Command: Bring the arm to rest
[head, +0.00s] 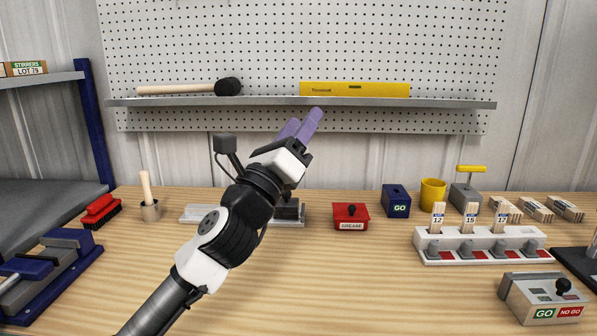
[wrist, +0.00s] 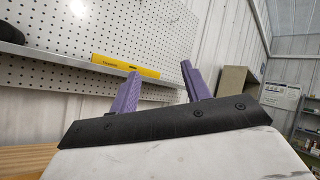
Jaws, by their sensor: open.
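My gripper (head: 303,127) has purple fingers and is raised over the middle of the wooden bench in the head view. It points up toward the shelf and pegboard. In the wrist view its two purple fingers (wrist: 158,88) stand apart with nothing between them, so it is open and empty. My arm reaches up from the lower left of the head view and hides part of a grey metal fixture behind it.
The wooden bench (head: 330,285) is clear at front centre. A red grease box (head: 350,216), dark blue GO box (head: 396,202), yellow cup (head: 432,192) and white slotted rack (head: 480,246) stand right. A shelf (head: 300,103) holds a mallet (head: 190,88) and yellow level (head: 354,89).

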